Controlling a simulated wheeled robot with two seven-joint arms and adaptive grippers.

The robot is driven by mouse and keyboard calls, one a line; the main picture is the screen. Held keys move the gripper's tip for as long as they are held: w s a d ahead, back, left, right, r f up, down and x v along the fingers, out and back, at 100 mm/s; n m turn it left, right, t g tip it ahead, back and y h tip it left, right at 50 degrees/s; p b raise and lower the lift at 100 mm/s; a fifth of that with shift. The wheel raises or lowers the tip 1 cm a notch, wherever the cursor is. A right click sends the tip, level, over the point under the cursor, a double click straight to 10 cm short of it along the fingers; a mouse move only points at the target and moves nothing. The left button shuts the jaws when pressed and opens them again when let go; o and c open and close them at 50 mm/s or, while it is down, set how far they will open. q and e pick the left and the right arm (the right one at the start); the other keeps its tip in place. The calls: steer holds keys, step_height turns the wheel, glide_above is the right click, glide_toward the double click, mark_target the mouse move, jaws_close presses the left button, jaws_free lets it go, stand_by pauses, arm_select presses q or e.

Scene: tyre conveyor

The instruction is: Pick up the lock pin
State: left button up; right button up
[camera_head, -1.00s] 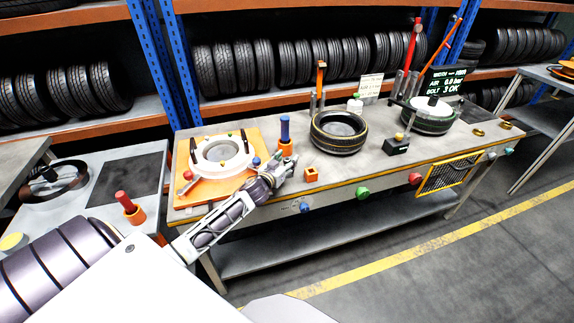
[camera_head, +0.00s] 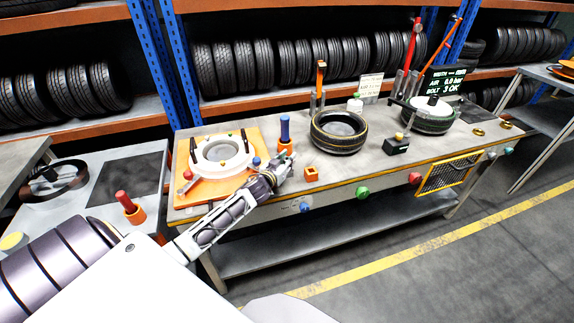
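A blue pin (camera_head: 285,127) stands upright in an orange holder (camera_head: 286,147) on the workbench, just right of the orange plate. A red pin (camera_head: 123,198) stands in another orange holder (camera_head: 135,215) on the side table at the left. I cannot tell by sight which one is the lock pin. My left gripper (camera_head: 277,165) reaches over the bench's front edge. Its fingertips show just in front of and below the blue pin's holder. Whether they touch it, and how far apart they are, is too small to tell. My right gripper is out of view.
An orange plate (camera_head: 249,187) with a white ring (camera_head: 221,153) lies left of the gripper. A small orange block (camera_head: 311,174) sits to its right. A tyre (camera_head: 339,131), a black box (camera_head: 396,146) and a second tyre unit (camera_head: 431,123) stand farther right.

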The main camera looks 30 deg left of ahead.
arm_select(q)
jaws_close()
steer(key=shift+r, duration=0.1)
steer(key=shift+r, duration=0.85)
step_height(320, 180, up, 8)
steer(key=shift+r, duration=0.1)
steer(key=shift+w+r, duration=0.1)
